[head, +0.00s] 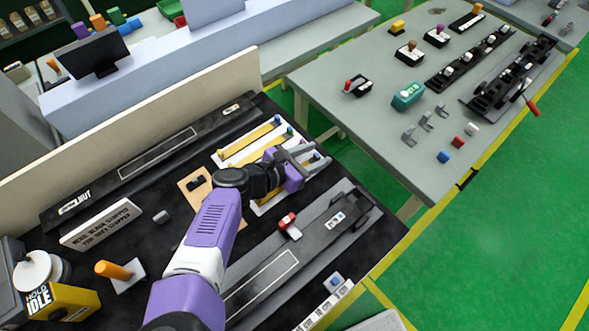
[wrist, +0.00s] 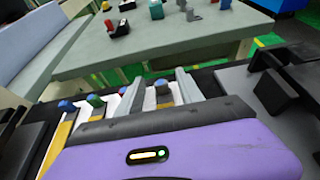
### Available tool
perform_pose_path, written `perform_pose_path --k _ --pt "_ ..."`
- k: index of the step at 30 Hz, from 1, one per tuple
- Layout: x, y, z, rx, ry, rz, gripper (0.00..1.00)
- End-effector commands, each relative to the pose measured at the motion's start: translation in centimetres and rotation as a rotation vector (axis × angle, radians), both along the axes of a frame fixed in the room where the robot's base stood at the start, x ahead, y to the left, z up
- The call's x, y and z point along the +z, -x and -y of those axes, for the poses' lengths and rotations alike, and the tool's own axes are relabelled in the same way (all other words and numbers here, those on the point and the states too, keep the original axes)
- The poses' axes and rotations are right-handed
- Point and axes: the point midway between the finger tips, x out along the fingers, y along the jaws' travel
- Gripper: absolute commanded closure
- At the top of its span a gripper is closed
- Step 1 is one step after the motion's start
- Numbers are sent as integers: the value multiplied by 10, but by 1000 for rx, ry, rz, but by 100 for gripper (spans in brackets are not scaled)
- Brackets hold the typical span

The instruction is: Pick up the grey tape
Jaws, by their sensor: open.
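A white rack (head: 228,153) on the black bench holds yellow strips (head: 250,144) with coloured ends. In the wrist view, a blue end (wrist: 66,106) and a green end (wrist: 95,100) show at left. A small dark grey end piece (wrist: 163,88), which looks like the grey tape's, stands between my fingers. The rest of it is hidden by my gripper's body. My gripper (head: 304,158) is open over the right part of the rack. Its two light grey fingers also show in the wrist view (wrist: 160,80), one each side of the grey piece. I cannot tell whether they touch it.
A red and white piece (head: 289,226) and a long grey fixture (head: 335,222) lie to the right of my arm. A wooden board (head: 196,187) is left of the rack. A second grey table (head: 345,60) with several small parts stands beyond a gap.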

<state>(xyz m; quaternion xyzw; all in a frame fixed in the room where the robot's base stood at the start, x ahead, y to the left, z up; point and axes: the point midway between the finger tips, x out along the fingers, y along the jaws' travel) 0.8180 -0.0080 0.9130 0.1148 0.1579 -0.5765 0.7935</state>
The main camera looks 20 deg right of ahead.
Motion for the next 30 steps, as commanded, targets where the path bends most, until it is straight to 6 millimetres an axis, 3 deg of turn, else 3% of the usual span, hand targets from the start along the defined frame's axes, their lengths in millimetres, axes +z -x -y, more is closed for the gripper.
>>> perform_pose_path --k 3,11,18,30 --pt "-4 -2 9 0 -1 -1 56" --pt "-6 -3 10 1 -1 0 56" --pt "-6 -3 10 1 -1 -1 100" --pt "-3 -3 10 1 -1 0 100"
